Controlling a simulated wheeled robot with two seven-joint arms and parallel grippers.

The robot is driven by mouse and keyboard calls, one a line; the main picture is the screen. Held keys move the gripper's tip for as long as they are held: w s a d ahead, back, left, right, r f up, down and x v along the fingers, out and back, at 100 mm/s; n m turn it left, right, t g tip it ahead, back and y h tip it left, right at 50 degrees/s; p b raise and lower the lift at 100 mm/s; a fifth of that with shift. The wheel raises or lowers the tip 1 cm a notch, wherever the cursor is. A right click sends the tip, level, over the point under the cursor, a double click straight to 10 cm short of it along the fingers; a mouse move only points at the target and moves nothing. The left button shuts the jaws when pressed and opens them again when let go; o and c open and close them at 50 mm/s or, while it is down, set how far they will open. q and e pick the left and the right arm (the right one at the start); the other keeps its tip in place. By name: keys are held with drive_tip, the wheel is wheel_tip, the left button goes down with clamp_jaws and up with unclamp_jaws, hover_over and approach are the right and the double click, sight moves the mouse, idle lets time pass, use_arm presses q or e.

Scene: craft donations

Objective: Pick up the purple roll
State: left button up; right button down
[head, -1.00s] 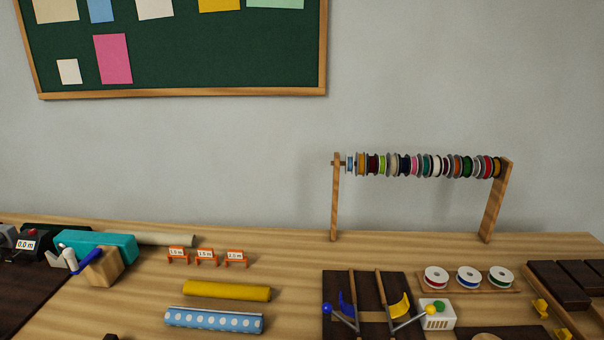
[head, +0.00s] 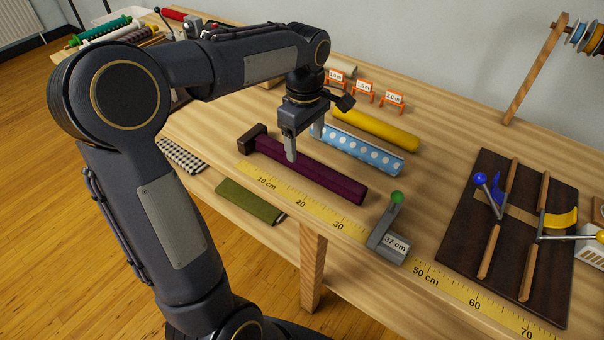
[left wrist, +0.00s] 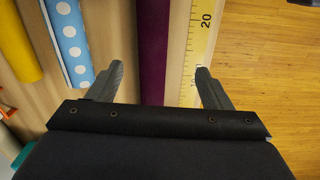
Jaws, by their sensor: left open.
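The purple roll (head: 312,172) lies on the wooden table behind the ruler strip, its left end against a dark brown block (head: 252,137). My left gripper (head: 304,144) is over the left part of the roll, pointing down, open and empty. In the left wrist view the purple roll (left wrist: 153,50) runs between the two spread fingers of my left gripper (left wrist: 158,82), nearer the left finger. I cannot tell the exact height of the fingertips above the table. My right gripper is in neither view.
A blue dotted roll (head: 358,150) and a yellow roll (head: 375,129) lie close behind. A ruler strip (head: 325,217) runs along the front edge, with a grey 37 cm stop (head: 388,240). A dark board with clamps (head: 470,245) is to the right.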

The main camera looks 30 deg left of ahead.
sight(307, 160)
use_arm(q)
drive_tip(key=shift+w+a+f+n, duration=0.1)
drive_tip(key=shift+w+f+n, duration=0.2)
drive_tip(key=shift+w+f, duration=0.1)
drive_tip(key=shift+f, duration=0.35)
drive_tip(key=f, duration=0.3)
drive_tip(key=f+b, duration=0.1)
drive_tip(key=f, duration=0.2)
drive_tip(key=shift+w+f, duration=0.2)
drive_tip(key=shift+f, duration=0.2)
drive_tip(key=shift+c, duration=0.4)
drive_tip(key=c, duration=1.1)
drive_tip(key=shift+r, duration=0.15)
